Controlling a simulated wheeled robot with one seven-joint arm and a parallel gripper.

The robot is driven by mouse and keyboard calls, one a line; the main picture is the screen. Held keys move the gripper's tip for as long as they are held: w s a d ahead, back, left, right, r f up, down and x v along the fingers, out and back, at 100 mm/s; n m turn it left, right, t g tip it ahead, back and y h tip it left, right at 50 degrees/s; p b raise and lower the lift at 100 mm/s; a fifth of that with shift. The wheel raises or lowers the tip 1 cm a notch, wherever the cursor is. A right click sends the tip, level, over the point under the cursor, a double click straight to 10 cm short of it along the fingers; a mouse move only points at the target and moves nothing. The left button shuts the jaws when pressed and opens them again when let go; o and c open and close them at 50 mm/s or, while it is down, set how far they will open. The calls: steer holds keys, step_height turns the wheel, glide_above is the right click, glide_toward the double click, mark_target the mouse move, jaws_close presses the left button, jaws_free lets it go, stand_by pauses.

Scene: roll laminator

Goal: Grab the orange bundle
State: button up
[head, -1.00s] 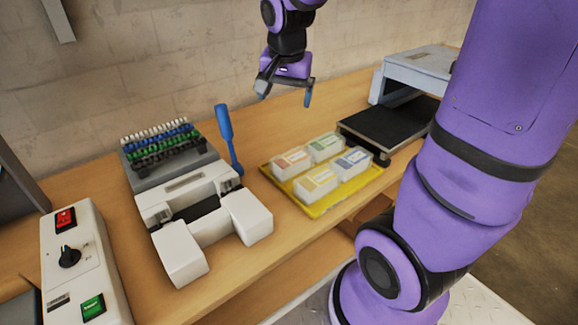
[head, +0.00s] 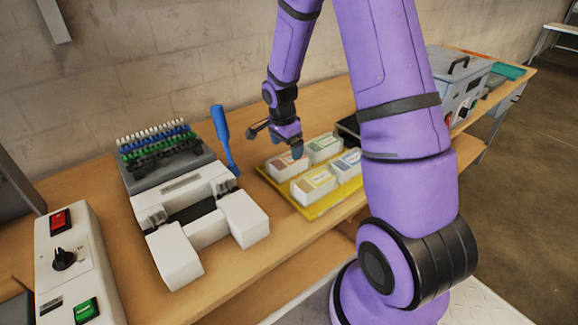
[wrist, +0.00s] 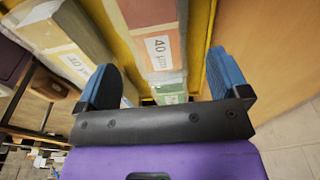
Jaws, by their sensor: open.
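A yellow tray (head: 325,207) holds white-wrapped bundles with coloured bands. The back-left bundle (head: 284,166) has a reddish-orange band and is the nearest to orange. My gripper (head: 279,143) is open and empty, tilted just above that bundle and partly covering it. In the wrist view the reddish-orange bundle (wrist: 150,14), with a "40 µm" label, lies between and beyond my open fingers (wrist: 163,66). Whether the fingers touch it I cannot tell.
A yellow-banded bundle (head: 313,187), a green one (head: 323,148) and a blue one (head: 345,163) share the tray closely. A white machine (head: 190,215) is further left on the wooden bench (head: 110,215).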

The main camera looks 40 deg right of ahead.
mark_target(289, 159)
steer(key=shift+s+d+f, duration=0.1)
steer(key=shift+d+f, duration=0.05)
steer(key=shift+f, duration=1.1)
steer(key=shift+d+f, duration=0.15)
steer(key=shift+f, duration=1.15)
steer(key=shift+s+d+f, duration=0.1)
steer(key=shift+d+f, duration=0.05)
steer(key=shift+f, duration=1.1)
steer(key=shift+c, duration=0.2)
steer(key=c, duration=1.1)
